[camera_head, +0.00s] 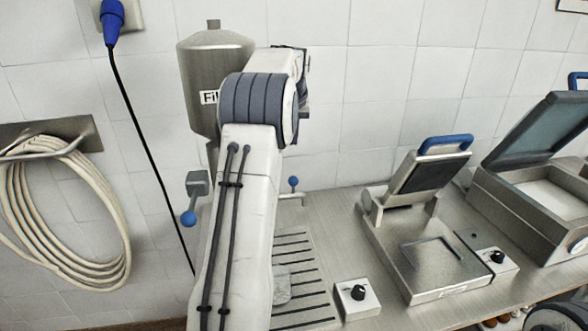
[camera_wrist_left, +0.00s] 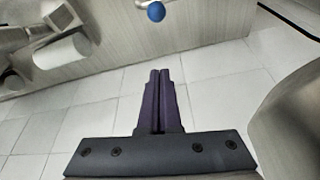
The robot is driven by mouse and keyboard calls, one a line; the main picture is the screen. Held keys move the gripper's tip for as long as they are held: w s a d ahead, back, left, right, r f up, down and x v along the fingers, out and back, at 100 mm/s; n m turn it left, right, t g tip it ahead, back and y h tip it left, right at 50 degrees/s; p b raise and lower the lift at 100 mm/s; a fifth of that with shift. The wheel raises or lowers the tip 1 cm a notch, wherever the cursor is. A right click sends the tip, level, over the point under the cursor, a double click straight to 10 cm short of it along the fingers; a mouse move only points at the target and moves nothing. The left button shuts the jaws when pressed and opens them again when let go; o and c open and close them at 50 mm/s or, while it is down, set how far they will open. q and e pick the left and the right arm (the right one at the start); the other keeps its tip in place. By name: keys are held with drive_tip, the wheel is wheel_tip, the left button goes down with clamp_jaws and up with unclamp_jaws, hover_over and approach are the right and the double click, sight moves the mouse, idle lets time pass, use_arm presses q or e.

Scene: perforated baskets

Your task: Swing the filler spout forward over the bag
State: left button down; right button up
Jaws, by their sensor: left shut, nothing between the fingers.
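The steel filler hopper (camera_head: 213,62), with a partly hidden label starting "Fil", stands against the tiled wall behind my left arm. A lever with a blue ball (camera_head: 189,217) shows left of the arm, and a smaller blue ball (camera_head: 293,182) on a bent rod shows right of it. The spout cannot be made out. A pale translucent shape, perhaps the bag (camera_head: 283,287), is partly behind my arm on the slatted rack. My left gripper (camera_wrist_left: 160,75) is shut and empty. A blue ball (camera_wrist_left: 156,12) lies beyond its fingertips, apart from them.
A control box with a black knob (camera_head: 357,294) sits right of the slatted rack (camera_head: 300,262). Further right are a press with a blue handle (camera_head: 445,144) and a machine with a raised lid (camera_head: 530,130). A coiled hose (camera_head: 60,215) hangs on the left wall.

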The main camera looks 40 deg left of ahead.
use_arm(q)
wheel_tip(320, 180, down, 10)
drive_tip(key=p, duration=0.4)
drive_tip(key=shift+s+d, duration=0.2)
drive_tip(key=shift+d, duration=0.05)
idle(0.3)
drive_tip(key=shift+f, duration=0.1)
